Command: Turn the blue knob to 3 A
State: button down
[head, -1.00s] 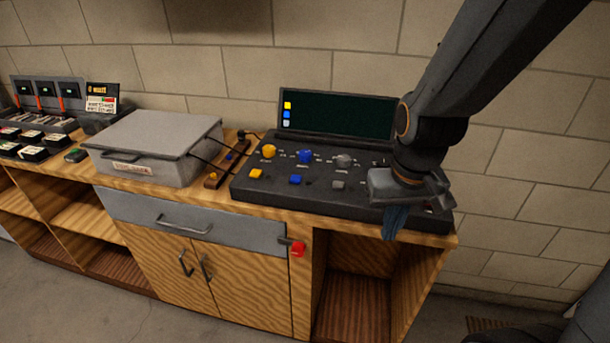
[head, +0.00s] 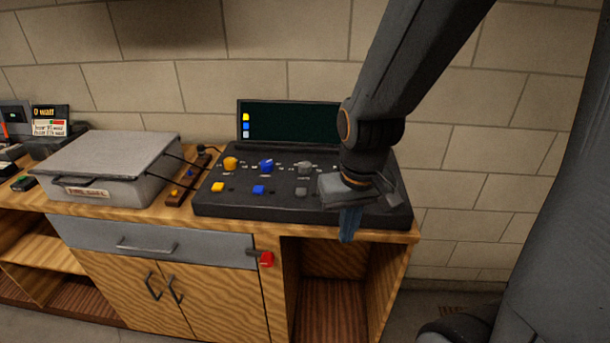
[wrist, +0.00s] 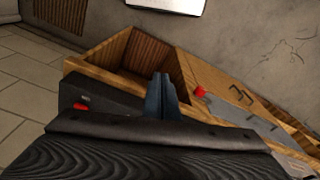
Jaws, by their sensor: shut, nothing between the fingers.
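The blue knob (head: 266,166) stands on the dark sloped control panel (head: 240,205), between a yellow knob (head: 230,163) and a grey knob (head: 305,168). The small markings around it are too small to read. My gripper (head: 348,232) points down over the panel's front right edge, to the right of and nearer than the blue knob. Its fingers are together and empty; they also show in the wrist view (wrist: 162,82). The blue knob is not visible in the wrist view.
A dark screen (head: 290,122) stands behind the panel. A grey lidded box (head: 110,165) with cables sits to the left. A red handle (head: 266,259) sticks out from the cabinet front. An open shelf lies below the panel.

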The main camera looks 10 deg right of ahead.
aim_at(266, 165)
jog(key=z, duration=0.05)
jog(key=k, duration=0.5)
jog(key=u, duration=1)
jog(key=i, duration=0.95)
jog(key=z, duration=2.05)
